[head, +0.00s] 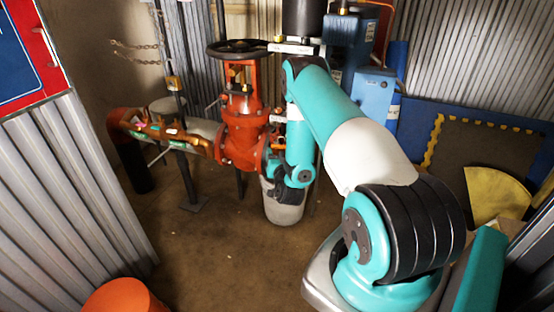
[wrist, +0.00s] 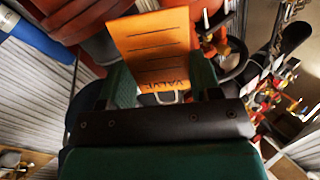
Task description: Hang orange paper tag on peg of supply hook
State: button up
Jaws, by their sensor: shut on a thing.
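The orange paper tag (wrist: 152,42) fills the upper middle of the wrist view, with black lines and lettering that seems to read VALVE along its lower edge. My gripper (wrist: 163,84) is shut on the tag's lower end, with one green finger on each side. In the head view my arm bends down beside the red valve (head: 240,135), and its wrist end is close to the valve's right flange. The fingers and the tag cannot be made out there. I cannot pick out the supply hook or its peg in either view.
A black handwheel (head: 237,48) tops the valve. A grey bucket (head: 285,208) stands below my wrist. A blue box (head: 375,97) is behind my arm. The floor (head: 205,255) in front is clear.

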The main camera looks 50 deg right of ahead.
jog(key=shift+w+d+f+b, duration=0.1)
jog(key=shift+w+d+b, duration=0.2)
jog(key=shift+d, duration=0.45)
jog(key=shift+w+d+f+b, duration=0.1)
jog(key=shift+w+d+b, duration=0.2)
jog(key=shift+d, duration=0.5)
jog(key=shift+w+d+f+b, duration=0.1)
jog(key=shift+w+d+b, duration=0.2)
jog(key=shift+d, duration=0.45)
jog(key=shift+c, duration=0.4)
jog(key=shift+w+d+f+b, duration=0.25)
jog(key=shift+d+f+b, duration=0.15)
jog(key=shift+d+b, duration=0.25)
jog(key=o, duration=1.1)
